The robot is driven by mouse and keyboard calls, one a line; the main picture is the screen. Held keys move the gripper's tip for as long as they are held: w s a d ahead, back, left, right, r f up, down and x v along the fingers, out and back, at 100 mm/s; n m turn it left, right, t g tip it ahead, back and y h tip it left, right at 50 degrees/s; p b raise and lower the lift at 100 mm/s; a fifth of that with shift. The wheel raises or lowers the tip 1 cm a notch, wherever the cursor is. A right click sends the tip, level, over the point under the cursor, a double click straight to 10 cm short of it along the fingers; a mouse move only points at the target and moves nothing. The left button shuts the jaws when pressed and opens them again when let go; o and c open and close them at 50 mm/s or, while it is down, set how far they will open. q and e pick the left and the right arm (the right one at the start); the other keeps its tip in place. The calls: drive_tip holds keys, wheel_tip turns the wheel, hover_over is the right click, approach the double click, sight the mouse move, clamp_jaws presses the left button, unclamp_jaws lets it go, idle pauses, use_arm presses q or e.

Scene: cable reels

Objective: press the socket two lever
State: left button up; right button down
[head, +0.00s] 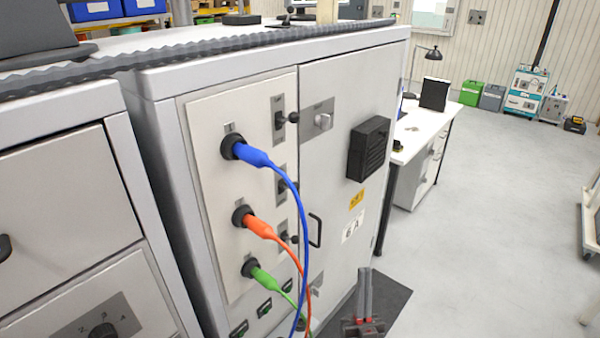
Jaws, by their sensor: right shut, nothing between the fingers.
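A panel on the grey cabinet holds a column of sockets with a blue plug (252,155), an orange plug (260,228) and a green plug (263,277). To their right is a column of black levers on grey plates: an upper lever (292,117), a middle lever (283,187) partly behind the blue cable, and a lower lever (291,239). The labels are too small to read, so I cannot tell by label which is socket two; the middle row has the orange plug. My right gripper (365,272) is shut and empty, low and right of the levers. My left gripper is out of view.
Blue, orange and green cables hang in front of the panel.

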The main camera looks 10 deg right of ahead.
drive_tip(key=w+d+r+m+g+y+p, duration=0.1)
drive_tip(key=w+d+r+g+y+p, duration=0.2)
drive_tip(key=w, duration=0.8)
drive_tip(key=w+d+r+m+g+p, duration=0.2)
drive_tip(key=w+d+r+g, duration=0.25)
drive_tip(key=w, duration=0.65)
drive_tip(key=s+a+r+n+g+y+p, duration=0.2)
drive_tip(key=a+r+n+g+y+p, duration=0.4)
drive_tip(key=a+g+y, duration=0.4)
drive_tip(key=shift+s+r+n, duration=0.25)
drive_tip(key=shift+r+n, duration=0.65)
drive_tip(key=shift+r, duration=0.05)
